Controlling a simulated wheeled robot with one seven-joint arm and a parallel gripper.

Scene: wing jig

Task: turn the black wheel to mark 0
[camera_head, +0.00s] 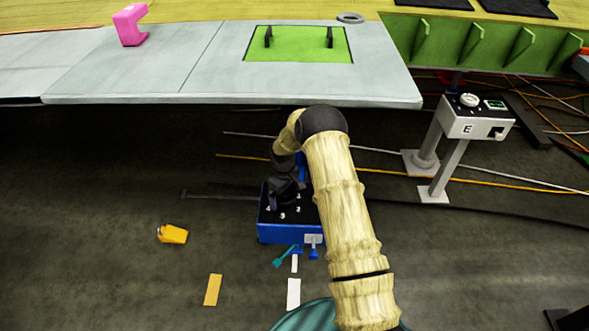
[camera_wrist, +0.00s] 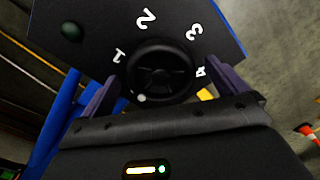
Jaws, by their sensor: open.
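The black wheel (camera_wrist: 162,66) sits on a black panel (camera_wrist: 100,22) with white marks 1, 2, 3 and 4 around it in the wrist view. A pale dot on the wheel is at its lower left, below mark 1. Mark 0 does not show. My gripper (camera_wrist: 163,76) is open, its two purple fingers on the left and right sides of the wheel; I cannot tell whether they touch it. In the head view the panel tops a blue box (camera_head: 272,236), and my gripper (camera_head: 286,196) is over it, hiding the wheel.
A pale wing surface (camera_head: 130,72) with a green recess (camera_head: 290,48) lies beyond the box. A grey control post marked E (camera_head: 470,122) stands right, with cables on the floor. A yellow object (camera_head: 173,234) lies left. Open floor is at the left.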

